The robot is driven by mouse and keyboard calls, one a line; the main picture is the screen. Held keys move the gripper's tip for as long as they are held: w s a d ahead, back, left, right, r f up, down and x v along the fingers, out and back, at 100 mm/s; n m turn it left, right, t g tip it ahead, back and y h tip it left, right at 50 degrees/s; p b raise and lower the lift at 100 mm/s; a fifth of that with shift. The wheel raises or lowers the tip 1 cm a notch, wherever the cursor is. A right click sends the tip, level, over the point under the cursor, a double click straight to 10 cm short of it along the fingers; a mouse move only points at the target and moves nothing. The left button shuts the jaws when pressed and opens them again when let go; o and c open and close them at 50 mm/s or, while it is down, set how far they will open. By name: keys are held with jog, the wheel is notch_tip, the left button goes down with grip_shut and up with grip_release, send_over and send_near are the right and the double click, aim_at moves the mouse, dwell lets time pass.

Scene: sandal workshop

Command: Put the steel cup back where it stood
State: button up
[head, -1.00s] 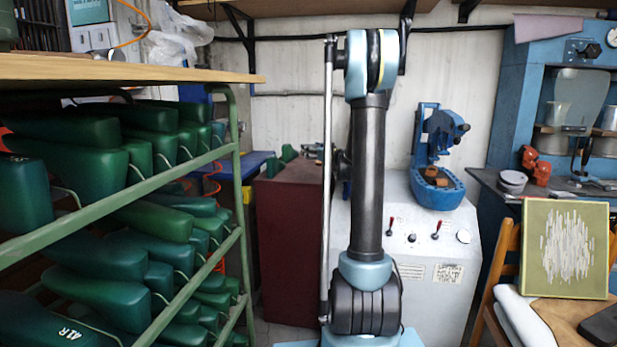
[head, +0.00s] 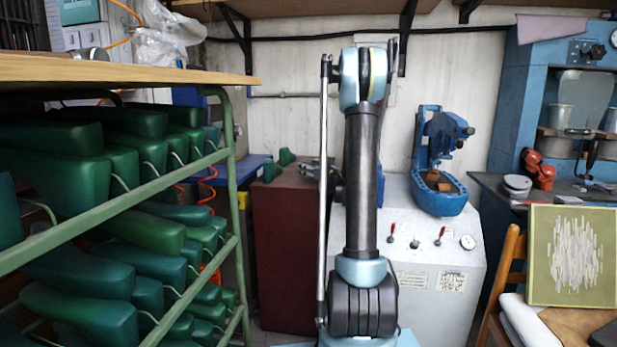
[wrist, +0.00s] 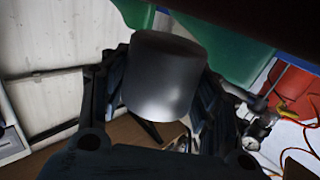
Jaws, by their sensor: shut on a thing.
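The steel cup (wrist: 162,75) is a smooth grey cylinder in the middle of the wrist view. My gripper (wrist: 160,100) is shut on it, with one dark finger at each side. The cup's far side and the spot under it are hidden. In the head view my upright arm stands in the middle, and I cannot make out the cup there.
A green rack (head: 232,160) full of green shoe lasts stands close at left under a wooden top (head: 130,69). A maroon cabinet (head: 285,240), a pale machine (head: 420,265) and a chair with a green picture (head: 572,255) stand ahead. Green shapes (wrist: 232,48) are close beyond the cup.

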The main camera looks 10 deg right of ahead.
jog(key=shift+f, duration=1.35)
jog(key=o, duration=1)
jog(key=shift+o, duration=0.2)
jog(key=shift+s, duration=0.1)
